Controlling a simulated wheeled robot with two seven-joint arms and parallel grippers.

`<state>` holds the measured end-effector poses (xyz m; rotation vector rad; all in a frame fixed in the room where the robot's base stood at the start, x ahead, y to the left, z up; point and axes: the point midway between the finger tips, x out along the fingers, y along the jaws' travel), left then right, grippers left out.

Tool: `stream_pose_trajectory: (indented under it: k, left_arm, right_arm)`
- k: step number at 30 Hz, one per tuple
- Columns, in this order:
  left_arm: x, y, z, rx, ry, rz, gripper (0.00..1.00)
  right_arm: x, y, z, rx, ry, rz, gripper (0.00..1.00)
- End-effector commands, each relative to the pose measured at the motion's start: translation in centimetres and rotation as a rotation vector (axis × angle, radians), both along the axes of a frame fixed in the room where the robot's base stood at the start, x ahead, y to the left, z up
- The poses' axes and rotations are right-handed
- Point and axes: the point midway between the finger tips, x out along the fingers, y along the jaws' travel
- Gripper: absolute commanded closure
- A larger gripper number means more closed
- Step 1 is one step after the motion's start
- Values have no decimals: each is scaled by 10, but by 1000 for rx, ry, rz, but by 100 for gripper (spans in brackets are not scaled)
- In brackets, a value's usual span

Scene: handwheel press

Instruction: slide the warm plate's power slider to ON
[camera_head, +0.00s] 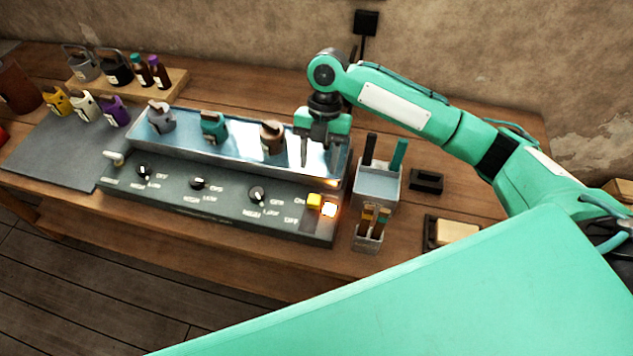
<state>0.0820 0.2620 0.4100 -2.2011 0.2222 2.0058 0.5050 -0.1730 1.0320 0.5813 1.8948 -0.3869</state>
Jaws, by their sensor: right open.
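The warm plate (225,205) is a long grey unit on the wooden table, with a shiny blue-grey heating surface and a sloped control panel. Its yellow power slider (314,201) is at the panel's right end, level with the ON label and above the OFF label. An orange-white lamp (329,210) glows beside it. My right gripper (318,155) is open and points down over the right end of the heating surface, behind the slider and apart from it. Nothing is between its fingers. My left gripper is not in view.
Several small jugs, one teal (214,127), stand on the heating surface. Knobs, one at centre (198,182), line the panel. A grey holder (376,187) with tall handles and a smaller holder (368,239) stand close on the right. A grey mat (60,155) lies left.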

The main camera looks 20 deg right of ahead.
Motion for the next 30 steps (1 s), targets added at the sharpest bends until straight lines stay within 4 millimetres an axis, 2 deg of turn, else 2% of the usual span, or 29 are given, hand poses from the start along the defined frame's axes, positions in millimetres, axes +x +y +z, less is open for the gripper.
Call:
stream_pose_trajectory:
  k: [4, 9, 30]
  left_arm:
    - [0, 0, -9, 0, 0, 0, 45]
    - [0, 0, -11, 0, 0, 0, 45]
    - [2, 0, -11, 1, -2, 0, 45]
  right_arm:
    - [10, -6, 24, -1, -2, -1, 51]
    - [15, -10, 41, -1, -1, 0, 51]
    - [15, -11, 45, -1, 2, -1, 51]
